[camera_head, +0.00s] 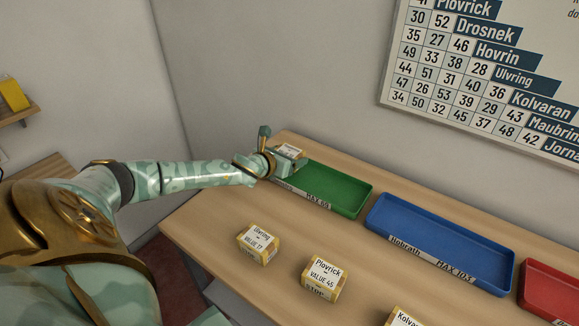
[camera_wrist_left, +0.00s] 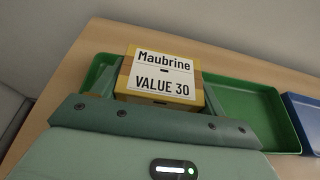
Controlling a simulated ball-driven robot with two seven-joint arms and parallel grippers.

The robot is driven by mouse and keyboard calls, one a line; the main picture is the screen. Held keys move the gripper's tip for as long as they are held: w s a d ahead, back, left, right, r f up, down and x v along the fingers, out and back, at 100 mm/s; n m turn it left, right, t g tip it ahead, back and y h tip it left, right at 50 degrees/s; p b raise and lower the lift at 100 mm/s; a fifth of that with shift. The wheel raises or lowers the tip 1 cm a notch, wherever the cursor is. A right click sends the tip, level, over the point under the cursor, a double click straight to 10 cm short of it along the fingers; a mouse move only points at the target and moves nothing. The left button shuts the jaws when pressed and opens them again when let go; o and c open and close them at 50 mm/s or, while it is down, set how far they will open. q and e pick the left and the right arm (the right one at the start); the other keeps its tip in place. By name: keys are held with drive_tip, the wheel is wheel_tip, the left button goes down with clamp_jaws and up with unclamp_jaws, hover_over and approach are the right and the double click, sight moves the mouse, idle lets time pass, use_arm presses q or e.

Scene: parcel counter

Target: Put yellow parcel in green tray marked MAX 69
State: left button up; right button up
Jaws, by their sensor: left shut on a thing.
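A yellow parcel labelled Maubrine VALUE 30 (camera_wrist_left: 163,76) is between the fingers of my left gripper (camera_wrist_left: 158,92), which is shut on it. In the head view the parcel (camera_head: 290,151) shows at the left end of the green tray marked MAX 69 (camera_head: 345,188). My left gripper (camera_head: 284,160) is over that end of the tray and hides part of it. In the left wrist view the green tray (camera_wrist_left: 250,105) extends to both sides behind the parcel. I cannot tell whether the parcel touches the tray floor. My right gripper is not in view.
A blue tray marked MAX 103 (camera_head: 440,235) and a red tray (camera_head: 550,290) stand to the right. Yellow parcels labelled Ulvring VALUE 17 (camera_head: 258,245) and Plovrick VALUE 45 (camera_head: 325,278), and a partly cut-off one (camera_head: 403,317), stand on the wooden counter (camera_head: 205,232) in front. A chart (camera_head: 490,75) hangs on the wall.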

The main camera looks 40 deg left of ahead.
use_arm(q)
wheel_tip(320, 180, down, 3)
drive_tip(key=shift+f+b, duration=0.2)
drive_tip(key=shift+b, duration=0.55)
drive_tip(key=shift+r, duration=0.1)
drive_tip(key=shift+s+d+f, duration=0.15)
drive_tip(key=shift+s+f, duration=0.1)
drive_tip(key=shift+f, duration=0.4)
drive_tip(key=o, duration=1.1)
drive_tip(key=shift+f, duration=0.2)
drive_tip(key=shift+o, duration=0.2)
drive_tip(key=shift+r, duration=0.45)
drive_tip(key=p+v, duration=0.1)
drive_tip(key=v, duration=0.3)
drive_tip(key=p+v, duration=0.1)
drive_tip(key=v, duration=0.3)
drive_tip(key=r+p+v, duration=0.1)
drive_tip(key=p+v, duration=0.1)
drive_tip(key=v, duration=0.2)
drive_tip(key=shift+w, duration=0.2)
